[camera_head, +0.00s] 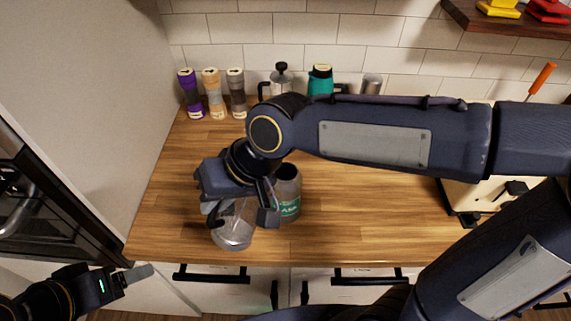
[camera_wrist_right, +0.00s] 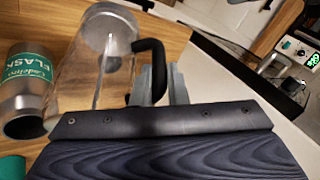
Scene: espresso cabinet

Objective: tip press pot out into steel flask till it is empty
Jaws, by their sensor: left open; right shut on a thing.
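The press pot (camera_head: 233,232) is a clear glass jug with a black handle (camera_wrist_right: 150,60), near the counter's front edge. My right gripper (camera_wrist_right: 160,85) is shut on the handle. The glass looks clear, with no dark liquid that I can make out; its exact tilt is hard to tell. The steel flask (camera_head: 288,190), with a teal label and open dark mouth, stands upright just right of the pot. It also shows in the right wrist view (camera_wrist_right: 27,85). My arm hides part of the pot's top. My left gripper (camera_head: 140,273) is open and empty, low at the left, off the counter.
At the back wall stand purple (camera_head: 190,95), tan (camera_head: 214,95) and grey (camera_head: 236,95) containers, a plunger pot (camera_head: 281,78), a teal-topped container (camera_head: 320,80) and a steel cup (camera_head: 372,83). A cream machine (camera_head: 470,197) is at right. The counter's left-middle is clear.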

